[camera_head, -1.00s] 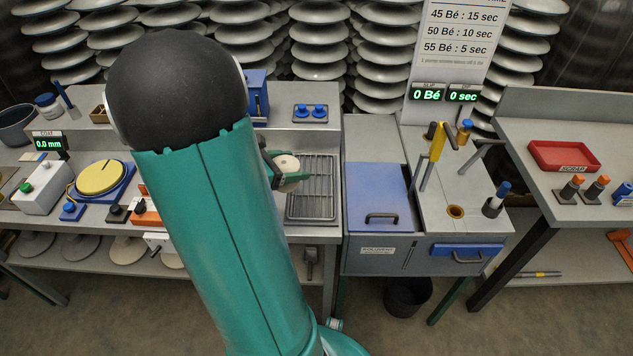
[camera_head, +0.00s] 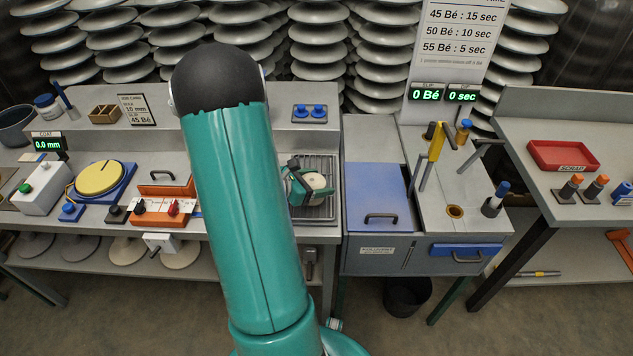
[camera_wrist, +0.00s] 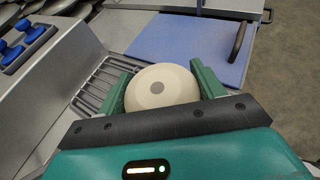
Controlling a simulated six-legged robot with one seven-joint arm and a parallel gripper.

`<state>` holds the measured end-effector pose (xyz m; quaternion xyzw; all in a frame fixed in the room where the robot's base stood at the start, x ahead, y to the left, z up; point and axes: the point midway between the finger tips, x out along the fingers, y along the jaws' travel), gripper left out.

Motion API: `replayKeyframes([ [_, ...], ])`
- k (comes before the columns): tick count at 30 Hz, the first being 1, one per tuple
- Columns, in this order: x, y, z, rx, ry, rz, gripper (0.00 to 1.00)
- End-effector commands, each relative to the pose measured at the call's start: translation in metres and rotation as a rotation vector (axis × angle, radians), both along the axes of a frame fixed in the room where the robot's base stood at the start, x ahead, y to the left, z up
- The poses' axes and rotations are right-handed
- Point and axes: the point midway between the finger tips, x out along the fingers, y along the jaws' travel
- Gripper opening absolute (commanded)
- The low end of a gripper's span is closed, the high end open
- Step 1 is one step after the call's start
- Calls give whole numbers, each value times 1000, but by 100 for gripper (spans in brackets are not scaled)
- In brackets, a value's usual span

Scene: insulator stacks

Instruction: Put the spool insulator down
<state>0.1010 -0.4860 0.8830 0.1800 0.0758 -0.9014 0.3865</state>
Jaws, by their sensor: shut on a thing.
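In the head view the spool insulator (camera_head: 313,181) shows in my gripper (camera_head: 308,186), over the wire rack (camera_head: 318,207) set in the grey bench. The rack (camera_wrist: 97,84) also shows beyond the left finger in the wrist view. Whether the insulator's underside touches the rack is hidden. My arm covers part of the bench to the left.
A blue lid with a handle (camera_head: 375,188) lies right of the rack. Two blue knobs (camera_head: 310,111) stand behind it. An orange-fronted unit (camera_head: 163,206) is left of my arm. A red scrap tray (camera_head: 563,156) stands on the right table.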

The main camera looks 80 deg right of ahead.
Motion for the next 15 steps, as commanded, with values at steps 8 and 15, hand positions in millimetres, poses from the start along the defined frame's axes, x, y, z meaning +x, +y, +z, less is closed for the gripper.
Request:
replayKeyframes([
  [8,0,0,-3,0,0,0,71],
  [15,0,0,-3,0,0,0,89],
])
